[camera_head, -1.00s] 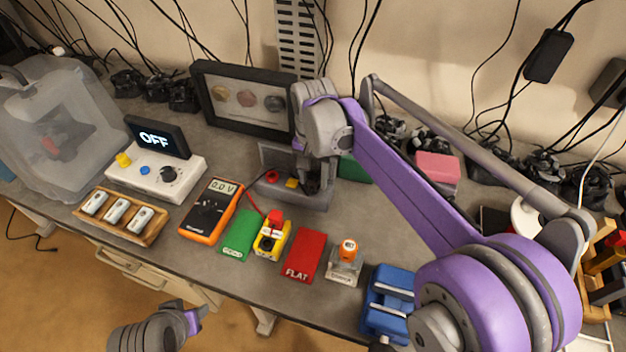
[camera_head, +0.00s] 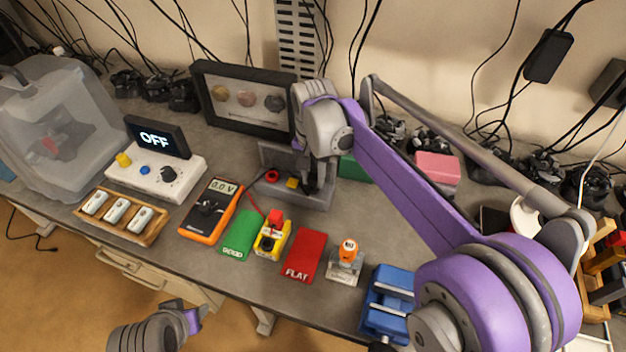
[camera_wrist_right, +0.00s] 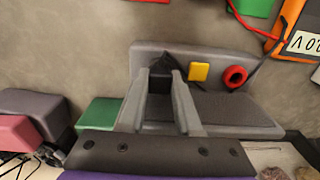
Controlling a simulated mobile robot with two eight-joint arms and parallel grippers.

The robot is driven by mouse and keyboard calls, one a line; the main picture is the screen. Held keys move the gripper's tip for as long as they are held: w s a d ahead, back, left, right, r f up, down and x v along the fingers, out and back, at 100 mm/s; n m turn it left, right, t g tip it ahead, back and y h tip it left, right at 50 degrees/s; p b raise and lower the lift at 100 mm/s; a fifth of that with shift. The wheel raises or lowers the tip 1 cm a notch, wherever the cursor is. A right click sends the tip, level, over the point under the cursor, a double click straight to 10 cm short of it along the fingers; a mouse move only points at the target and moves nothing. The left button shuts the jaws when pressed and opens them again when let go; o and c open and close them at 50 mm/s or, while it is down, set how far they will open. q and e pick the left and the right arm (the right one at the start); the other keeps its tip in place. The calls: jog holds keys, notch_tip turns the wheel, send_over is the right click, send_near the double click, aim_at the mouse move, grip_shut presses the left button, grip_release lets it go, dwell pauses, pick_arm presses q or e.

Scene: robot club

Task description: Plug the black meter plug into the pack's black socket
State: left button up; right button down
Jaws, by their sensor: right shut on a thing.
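The meter (camera_head: 210,213) is orange and black and reads 0.0 V. The pack (camera_head: 271,243) is yellow, with a red plug (camera_head: 276,216) standing in it and a dark socket area at its front. A red lead runs from the meter to it. My right gripper (camera_wrist_right: 164,75) is shut on a dark piece, apparently the black meter plug (camera_wrist_right: 168,62), at the grey stand (camera_wrist_right: 235,104). The fingers hide much of the plug. In the head view the right gripper (camera_head: 313,187) is right of and behind the pack. My left gripper (camera_head: 192,319) is low at left; its jaw state is unclear.
The stand carries a red ring (camera_head: 271,176) and a yellow square (camera_head: 292,183). A green GOOD mat (camera_head: 238,233) and a red FLAT mat (camera_head: 306,253) flank the pack. A blue vise (camera_head: 387,300) stands at right. Bare bench lies between stand and mats.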

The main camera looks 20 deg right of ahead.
aim_at(313, 176)
jog(key=c, duration=1.3)
grip_release()
grip_shut()
pick_arm(q)
jog(key=shift+w+r+p, duration=0.3)
jog(key=shift+r+p, duration=0.35)
jog(key=shift+r, duration=0.2)
pick_arm(e)
jog(key=shift+r, duration=1.2)
jog(key=shift+r+p, duration=0.85)
jog(key=shift+r, duration=0.85)
pick_arm(q)
jog(key=shift+w+r, duration=0.25)
jog(key=shift+r, duration=0.4)
jog(key=shift+w+r, duration=0.25)
jog(key=shift+r, duration=0.35)
